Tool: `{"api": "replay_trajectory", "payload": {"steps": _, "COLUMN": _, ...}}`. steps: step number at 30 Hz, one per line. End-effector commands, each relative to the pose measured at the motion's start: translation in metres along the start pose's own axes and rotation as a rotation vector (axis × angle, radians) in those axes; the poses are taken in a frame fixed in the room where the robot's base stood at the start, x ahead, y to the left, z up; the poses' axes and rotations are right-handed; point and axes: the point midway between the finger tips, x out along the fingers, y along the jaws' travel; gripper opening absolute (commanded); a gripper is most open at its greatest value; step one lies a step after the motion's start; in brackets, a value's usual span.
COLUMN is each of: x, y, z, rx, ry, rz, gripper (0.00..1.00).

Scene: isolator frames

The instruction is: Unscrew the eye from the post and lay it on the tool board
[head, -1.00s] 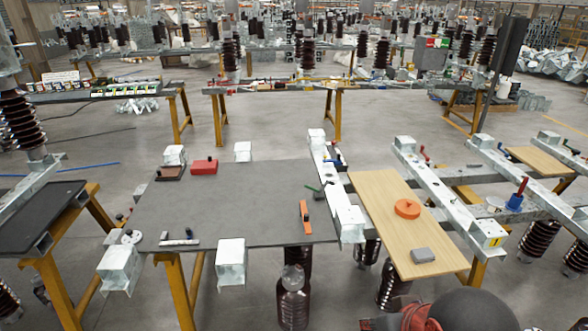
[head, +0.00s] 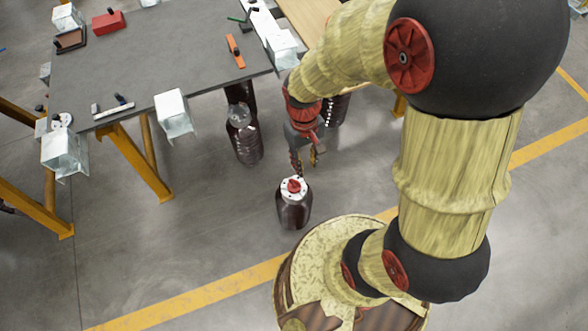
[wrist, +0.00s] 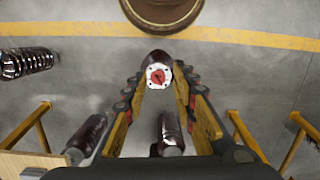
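The post (head: 293,212) is a short dark brown insulator standing upright on the floor, with a white round cap. The red eye (head: 294,186) sits on top of that cap. My gripper (head: 305,163) points down above and slightly behind the post, apart from it. In the wrist view the red eye (wrist: 157,77) and white cap show between the two spread fingers, nothing held. A dark grey board (head: 160,65) carries tools at the upper left. A light wooden board (head: 300,15) shows partly behind my arm. I cannot tell which is the tool board.
An orange tool (head: 235,50) and a red box (head: 108,22) lie on the grey board. Metal brackets (head: 174,114) stick out along its front edge, above yellow legs (head: 138,165). Dark insulators (head: 244,140) hang below. Floor left of the post is clear.

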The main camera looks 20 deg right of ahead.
Motion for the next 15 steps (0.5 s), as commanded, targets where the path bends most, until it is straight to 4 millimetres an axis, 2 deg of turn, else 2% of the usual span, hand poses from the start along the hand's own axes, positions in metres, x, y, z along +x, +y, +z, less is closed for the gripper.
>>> {"api": "replay_trajectory", "payload": {"steps": 1, "x": 0.022, "y": 0.0, "z": -0.004, "rx": -0.021, "ry": -0.036, "rz": -0.004, "gripper": 0.27}}
{"api": "replay_trajectory", "payload": {"steps": 6, "x": 0.097, "y": 0.002, "z": -0.018, "rx": -0.11, "ry": -0.099, "rz": -0.015, "gripper": 0.27}}
{"api": "replay_trajectory", "payload": {"steps": 11, "x": 0.16, "y": 0.003, "z": -0.028, "rx": -0.207, "ry": -0.11, "rz": -0.022, "gripper": 0.27}}
{"api": "replay_trajectory", "payload": {"steps": 15, "x": 0.21, "y": 0.004, "z": -0.047, "rx": -0.315, "ry": -0.066, "rz": -0.017, "gripper": 0.27}}
